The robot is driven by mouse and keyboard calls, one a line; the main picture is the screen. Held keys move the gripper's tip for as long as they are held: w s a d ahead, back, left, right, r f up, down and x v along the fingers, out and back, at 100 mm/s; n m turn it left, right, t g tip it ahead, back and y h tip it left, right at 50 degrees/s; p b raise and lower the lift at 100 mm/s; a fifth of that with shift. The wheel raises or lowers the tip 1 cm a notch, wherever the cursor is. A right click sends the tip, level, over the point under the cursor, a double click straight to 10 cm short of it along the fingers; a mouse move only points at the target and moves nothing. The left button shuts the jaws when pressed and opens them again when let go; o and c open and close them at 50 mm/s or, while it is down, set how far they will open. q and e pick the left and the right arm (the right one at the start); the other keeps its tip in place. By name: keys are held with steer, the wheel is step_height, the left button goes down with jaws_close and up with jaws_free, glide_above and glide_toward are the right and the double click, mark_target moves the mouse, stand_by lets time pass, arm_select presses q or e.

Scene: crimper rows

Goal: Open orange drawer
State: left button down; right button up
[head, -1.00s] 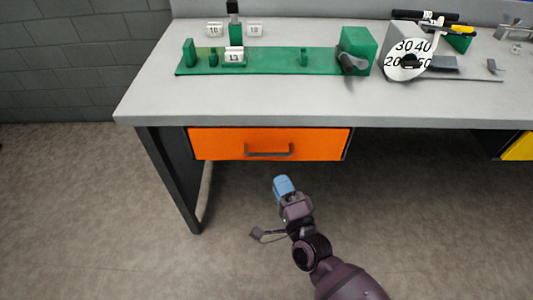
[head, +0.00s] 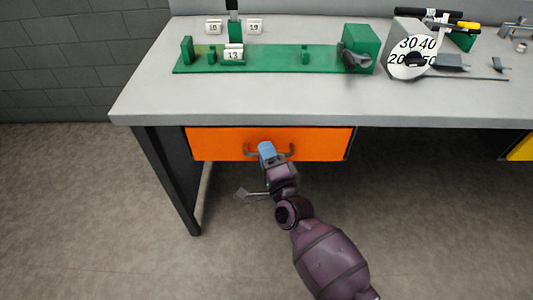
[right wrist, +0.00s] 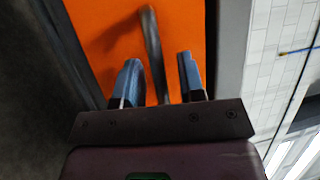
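The orange drawer (head: 220,142) is closed under the left part of the grey workbench. Its dark bar handle (head: 289,152) is on the middle of the front, partly hidden by my right gripper (head: 267,148). The right wrist view shows the orange drawer front (right wrist: 95,22) and the handle (right wrist: 151,45) running between the two blue fingers of my right gripper (right wrist: 160,75). The fingers are apart, one on each side of the handle, with a gap on both sides. My left gripper is not in view.
The workbench (head: 270,105) holds a green fixture (head: 270,62), numbered white blocks (head: 233,52) and a white dial (head: 411,58). A dark table leg (head: 172,180) stands left of the drawer. A yellow drawer (head: 521,148) is at the right edge. The floor in front is clear.

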jaws_close()
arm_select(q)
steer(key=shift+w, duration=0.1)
arm_select(e)
steer(key=shift+s, duration=0.1)
